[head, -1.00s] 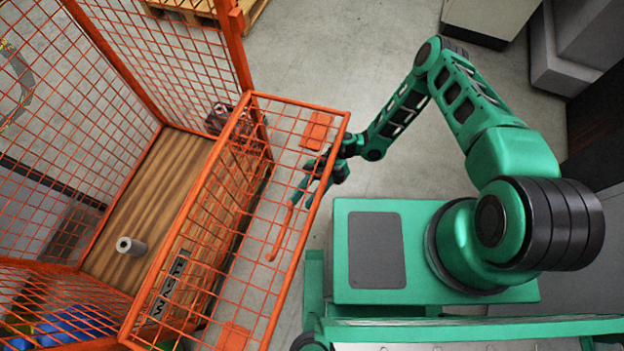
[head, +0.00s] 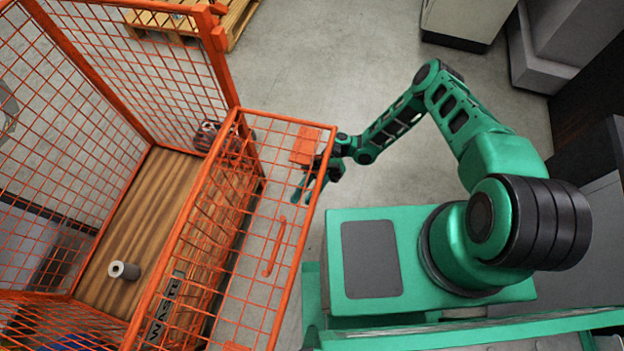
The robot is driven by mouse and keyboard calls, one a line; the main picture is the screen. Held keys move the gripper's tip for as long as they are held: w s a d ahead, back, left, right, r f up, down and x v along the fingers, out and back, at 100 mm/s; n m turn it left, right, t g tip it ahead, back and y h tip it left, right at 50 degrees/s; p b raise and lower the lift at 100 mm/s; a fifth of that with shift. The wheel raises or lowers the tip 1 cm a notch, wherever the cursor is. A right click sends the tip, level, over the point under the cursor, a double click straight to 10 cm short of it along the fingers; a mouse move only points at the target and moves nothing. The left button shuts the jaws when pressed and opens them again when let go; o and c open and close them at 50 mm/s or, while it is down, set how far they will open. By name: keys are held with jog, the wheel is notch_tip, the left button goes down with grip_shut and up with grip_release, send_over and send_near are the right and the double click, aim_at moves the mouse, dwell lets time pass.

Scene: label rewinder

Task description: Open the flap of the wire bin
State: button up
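The wire bin (head: 232,92) is an orange mesh cage on the left. Its flap (head: 324,160) is a mesh panel hinged on the bin's right side; it is folded outward and sticks out over the floor towards my base. A curved orange handle (head: 274,248) shows on the flap. My gripper (head: 303,196) is by the flap's outer edge, towards its far corner, and is partly hidden by the mesh. Its fingers look spread and empty, a little apart from the handle's upper end.
A grey roll (head: 123,270) lies on the bin's wooden floor (head: 165,200). A wooden pallet (head: 240,20) stands beyond the bin. Open concrete floor (head: 320,60) lies between pallet and arm.

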jog(key=shift+a+v, duration=0.15)
jog(key=shift+v, duration=1.3)
jog(key=shift+a+v, duration=0.1)
jog(key=shift+v, duration=1.3)
jog(key=shift+f, duration=0.15)
